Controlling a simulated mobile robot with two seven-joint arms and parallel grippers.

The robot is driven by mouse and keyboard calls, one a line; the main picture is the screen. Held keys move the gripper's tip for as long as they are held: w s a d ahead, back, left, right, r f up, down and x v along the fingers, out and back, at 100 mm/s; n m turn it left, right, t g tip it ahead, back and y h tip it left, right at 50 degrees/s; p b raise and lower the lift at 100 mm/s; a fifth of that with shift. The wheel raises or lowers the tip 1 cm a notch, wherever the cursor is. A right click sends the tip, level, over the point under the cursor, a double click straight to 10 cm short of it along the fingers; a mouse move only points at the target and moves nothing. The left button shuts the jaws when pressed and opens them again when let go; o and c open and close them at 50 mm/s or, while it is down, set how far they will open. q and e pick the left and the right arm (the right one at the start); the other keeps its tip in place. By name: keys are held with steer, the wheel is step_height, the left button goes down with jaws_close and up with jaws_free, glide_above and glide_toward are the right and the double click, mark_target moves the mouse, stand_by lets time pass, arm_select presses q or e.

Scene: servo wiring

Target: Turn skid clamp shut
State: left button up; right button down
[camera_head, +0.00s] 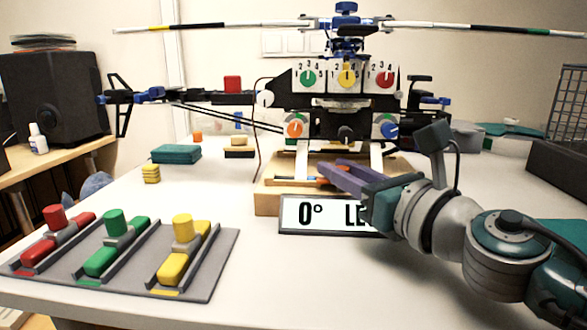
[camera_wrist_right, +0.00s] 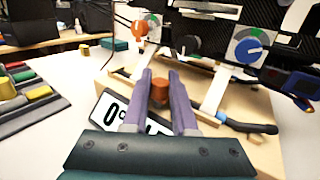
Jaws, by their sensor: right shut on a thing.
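The model helicopter (camera_head: 345,120) stands with its pale skid legs (camera_head: 300,160) on a wooden block (camera_head: 266,200). A small orange-brown knob (camera_wrist_right: 159,91), which looks like the skid clamp, sits at the dark skid tube (camera_wrist_right: 245,125). My right gripper (camera_head: 325,172) comes in from the right over the block. In the right wrist view, its purple fingers (camera_wrist_right: 159,82) lie on either side of the knob and are shut on it. The fingers hide the knob in the head view, so its turn angle cannot be told. My left gripper is out of view.
A sign reading "0° LE" (camera_head: 300,215) leans at the block's front, partly behind my right gripper. A grey tray (camera_head: 215,255) with red, green and yellow sliders lies at left. Green (camera_head: 176,154) and yellow (camera_head: 151,173) blocks lie behind it. The front middle table is clear.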

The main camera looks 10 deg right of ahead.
stand_by(0.4)
steer(key=shift+r+m+h+p, duration=0.15)
steer(key=shift+m+h+p, duration=0.25)
steer(key=shift+h+p, duration=0.15)
steer(key=shift+a+m+t+h+p, duration=0.1)
steer(key=shift+m+t+h+p, duration=0.2)
steer(key=shift+m+h+p, duration=0.45)
steer(key=m+h, duration=0.1)
steer(key=h, duration=0.2)
steer(key=shift+m+h, duration=0.65)
steer(key=shift+h, duration=0.15)
steer(key=m+h, duration=0.1)
steer(key=h, duration=0.1)
steer(key=m+h+b, duration=0.1)
steer(key=shift+f+m+h, duration=0.25)
steer(key=shift+m+h, duration=0.05)
steer(key=shift+r+m+g+h+b, duration=0.1)
steer(key=shift+m+g+h+b, duration=0.75)
steer(key=shift+h, duration=0.45)
steer(key=shift+m+g+h+b, duration=0.65)
steer(key=shift+m+h+b, duration=0.25)
steer(key=shift+h, duration=0.4)
